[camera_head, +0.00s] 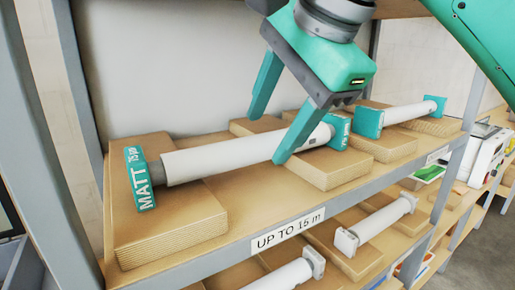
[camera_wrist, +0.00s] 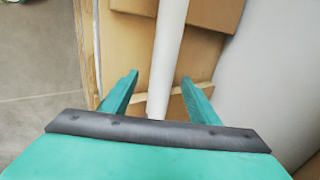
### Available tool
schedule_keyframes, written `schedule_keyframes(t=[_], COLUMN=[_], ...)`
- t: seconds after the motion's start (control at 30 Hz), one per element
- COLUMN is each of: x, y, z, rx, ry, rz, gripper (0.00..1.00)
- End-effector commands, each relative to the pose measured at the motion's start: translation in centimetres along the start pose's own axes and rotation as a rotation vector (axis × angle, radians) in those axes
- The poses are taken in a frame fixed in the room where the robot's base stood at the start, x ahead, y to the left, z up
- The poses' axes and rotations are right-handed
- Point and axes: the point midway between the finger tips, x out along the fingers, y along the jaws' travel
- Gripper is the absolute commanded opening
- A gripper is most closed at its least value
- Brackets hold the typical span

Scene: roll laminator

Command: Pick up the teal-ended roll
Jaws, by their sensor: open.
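A long white roll (camera_head: 225,154) with teal square ends lies across cardboard blocks on the upper shelf. Its left end (camera_head: 140,180) reads "MATT 75 µm"; its right end (camera_head: 339,131) is also teal. My gripper (camera_head: 266,138) is open, reaching down from above at the roll's middle, one finger on the near side and one on the far side. In the wrist view, the white tube (camera_wrist: 166,60) runs between my two open fingers (camera_wrist: 160,80), with gaps visible. I cannot tell how deep the fingertips are beside it.
A second teal-ended roll (camera_head: 403,113) lies to the right on the same shelf (camera_head: 228,230). White-ended rolls (camera_head: 378,221) lie on the shelf below, under the "UP TO 15 m" label (camera_head: 287,230). Grey posts (camera_head: 85,85) frame the rack; a wall panel stands behind.

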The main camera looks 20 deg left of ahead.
Motion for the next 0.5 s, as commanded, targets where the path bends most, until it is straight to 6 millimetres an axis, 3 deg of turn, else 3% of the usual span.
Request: schedule_keyframes(t=[0.3,0.5], x=[4.0,4.8], y=[-0.3,-0.4], z=[0.5,0.5], rx=[-0.001,-0.001], ry=[-0.003,0.0], rz=[0.001,0.0], gripper=[0.56,0.56])
